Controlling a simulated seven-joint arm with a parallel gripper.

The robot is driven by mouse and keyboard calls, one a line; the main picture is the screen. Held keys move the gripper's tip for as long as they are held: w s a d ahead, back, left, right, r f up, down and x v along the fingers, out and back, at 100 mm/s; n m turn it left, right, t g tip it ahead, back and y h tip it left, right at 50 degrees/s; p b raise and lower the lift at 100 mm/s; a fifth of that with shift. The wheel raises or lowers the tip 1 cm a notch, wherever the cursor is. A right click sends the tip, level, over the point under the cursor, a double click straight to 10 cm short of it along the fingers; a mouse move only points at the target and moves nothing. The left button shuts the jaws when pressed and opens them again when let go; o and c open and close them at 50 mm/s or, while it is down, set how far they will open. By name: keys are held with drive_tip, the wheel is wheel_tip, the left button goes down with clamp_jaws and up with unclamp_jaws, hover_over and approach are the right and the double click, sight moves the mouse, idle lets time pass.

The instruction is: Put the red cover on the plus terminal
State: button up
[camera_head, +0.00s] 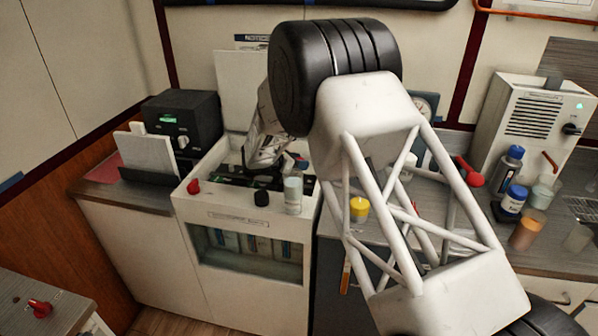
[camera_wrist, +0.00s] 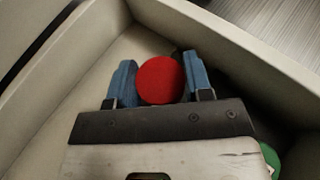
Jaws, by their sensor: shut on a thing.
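In the wrist view, my gripper (camera_wrist: 160,84) is shut on a round red cover (camera_wrist: 160,80), with one blue finger pressed on each side of it. Below it is a pale surface bounded by cream walls. In the head view, my gripper (camera_head: 264,160) reaches down into the open top of the white cabinet (camera_head: 245,218); my own arm hides much of that area. I cannot clearly make out the cover there. No plus terminal can be told apart in either view.
A red knob-like piece (camera_head: 193,186), a black cap (camera_head: 262,198) and a pale cylinder (camera_head: 293,195) are at the cabinet's front edge. A black device (camera_head: 182,125) stands left. A yellow-topped jar (camera_head: 359,208) and several bottles are right. Something green (camera_wrist: 271,160) shows beside my gripper.

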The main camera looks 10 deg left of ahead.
drive_tip(key=shift+f, duration=0.1)
drive_tip(key=shift+f, duration=1.8)
drive_tip(key=shift+f, duration=0.6)
drive_tip(key=o, duration=0.9)
drive_tip(key=shift+r, duration=0.15)
drive_tip(key=shift+r, duration=0.55)
drive_tip(key=v, duration=1.2)
